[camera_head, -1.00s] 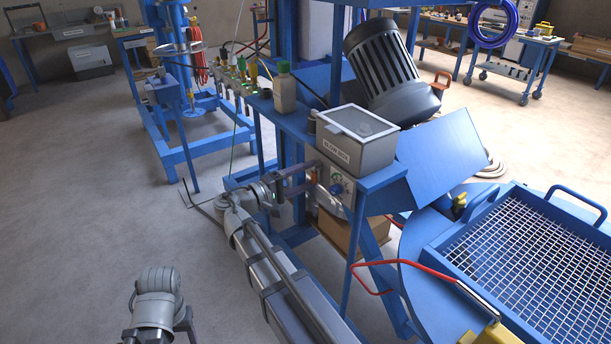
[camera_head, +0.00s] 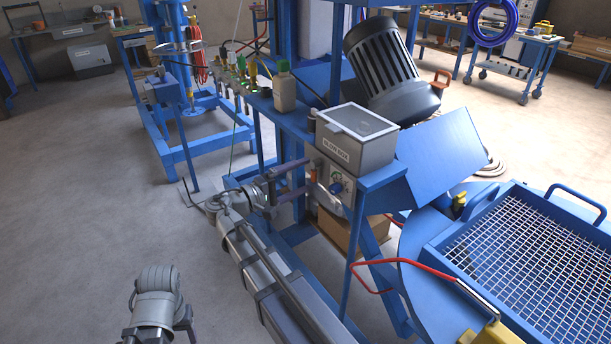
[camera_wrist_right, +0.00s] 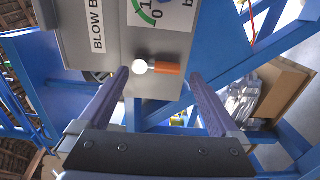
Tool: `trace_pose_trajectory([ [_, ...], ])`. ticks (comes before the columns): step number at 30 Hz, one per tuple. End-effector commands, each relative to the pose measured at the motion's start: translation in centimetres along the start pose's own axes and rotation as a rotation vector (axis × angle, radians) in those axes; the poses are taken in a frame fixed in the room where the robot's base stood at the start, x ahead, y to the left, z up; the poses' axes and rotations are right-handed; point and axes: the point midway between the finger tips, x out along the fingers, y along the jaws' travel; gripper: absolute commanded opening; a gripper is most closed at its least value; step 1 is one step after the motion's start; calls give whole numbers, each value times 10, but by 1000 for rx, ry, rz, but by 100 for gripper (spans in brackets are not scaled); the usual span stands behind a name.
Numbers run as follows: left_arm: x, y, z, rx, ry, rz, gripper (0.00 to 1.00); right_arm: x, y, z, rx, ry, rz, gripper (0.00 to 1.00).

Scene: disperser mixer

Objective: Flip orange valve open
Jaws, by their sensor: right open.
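The orange valve handle (camera_wrist_right: 168,69) with a white round end shows in the right wrist view, on the grey panel (camera_wrist_right: 112,75) beside the dial. It lies ahead of my right gripper, in the gap between the fingers and seemingly beyond their tips. My right gripper (camera_wrist_right: 160,76) is open and empty.
A blue frame (camera_head: 372,190) carries the panel and box. A blue mesh-topped tank (camera_head: 520,265) with a red bent handle (camera_head: 372,278) stands at the right. A bottle (camera_head: 284,90) and several small fittings line the blue ledge. Open floor (camera_head: 90,200) lies at the left.

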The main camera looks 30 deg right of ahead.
Motion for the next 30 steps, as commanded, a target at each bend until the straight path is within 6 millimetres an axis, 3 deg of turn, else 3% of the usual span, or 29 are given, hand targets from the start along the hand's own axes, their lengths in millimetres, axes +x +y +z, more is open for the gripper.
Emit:
trace_pose_trajectory([
  [6, 0, 0, 0, 0, 0, 0, 62, -37, 0, -1, 0, 3, 0, 99],
  [12, 0, 0, 0, 0, 0, 0, 62, -56, 0, 0, 0, 2, 0, 99],
  [30, 0, 0, 0, 0, 0, 0, 62, -59, -3, 1, -2, 2, -11, 99],
])
